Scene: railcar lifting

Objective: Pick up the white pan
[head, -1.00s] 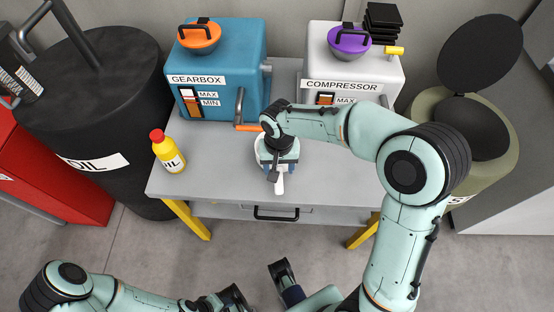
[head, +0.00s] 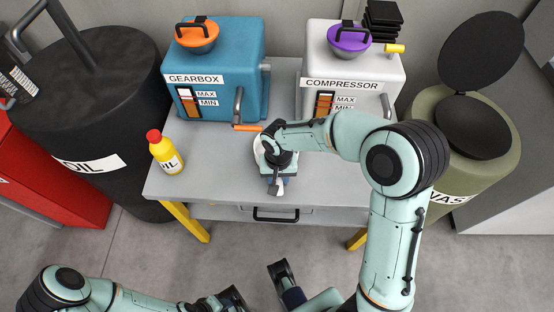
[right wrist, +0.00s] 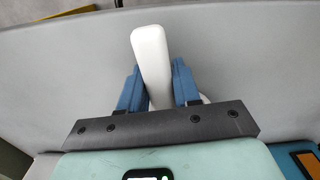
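The white pan (head: 258,151) sits on the grey table, mostly hidden under my right gripper and wrist in the head view. Its handle (head: 277,188) points toward the table's front edge. In the right wrist view the rounded white handle (right wrist: 151,55) lies between the two blue fingers of my right gripper (right wrist: 157,85). The fingers sit close against both sides of the handle and look shut on it. My left gripper (head: 238,302) is low at the bottom edge of the head view, cut off, and its finger opening cannot be made out.
On the table (head: 215,180) stand a blue gearbox (head: 240,60), a white compressor (head: 385,65) and a yellow oil bottle (head: 167,155) with a red cap. A black oil barrel (head: 80,110) stands left and an open waste bin (head: 475,165) right.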

